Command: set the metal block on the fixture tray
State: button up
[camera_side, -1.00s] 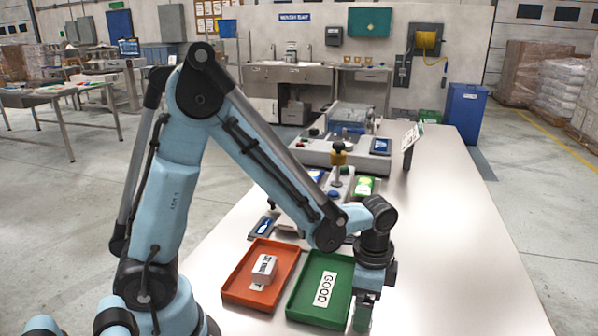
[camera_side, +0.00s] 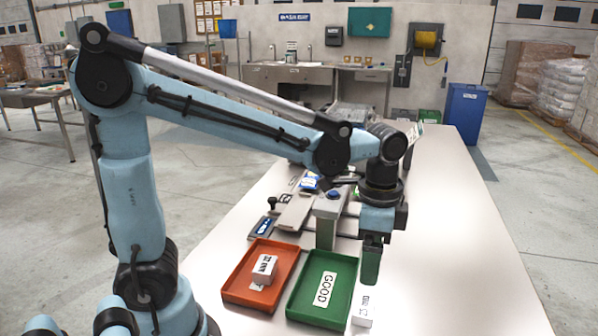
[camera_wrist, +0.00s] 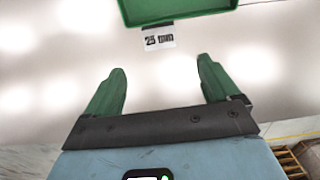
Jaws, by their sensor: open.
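A small pale block (camera_side: 362,314) with a "25 mm" label stands on the white bench just right of the green tray's near corner. Its label also shows in the wrist view (camera_wrist: 159,39), beside the tray edge. A second pale block (camera_side: 264,268) with a printed label lies in the orange tray (camera_side: 238,290). I cannot tell which block is the metal one. The green tray (camera_side: 341,310) marked "GOOD" holds no block that I can see. No tray is marked as a fixture.
Behind the trays stand a grey post with a blue button (camera_side: 326,228) and a flat grey plate (camera_side: 296,214). More equipment behind is partly hidden by my arm. The bench (camera_side: 455,250) is clear to the right.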

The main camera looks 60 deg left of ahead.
jog(key=s+a+r+n+t, duration=0.1)
jog(key=s+a+n+t, duration=0.3)
jog(key=n, duration=0.4)
jog(key=shift+s+a+t, duration=0.4)
jog(key=shift+a+t, duration=0.25)
jog(key=shift+t, duration=0.55)
jog(key=shift+a+r+n+t, duration=0.1)
jog(key=shift+a+n+t, duration=0.05)
jog(key=shift+n+t, duration=0.2)
jog(key=shift+c, duration=0.6)
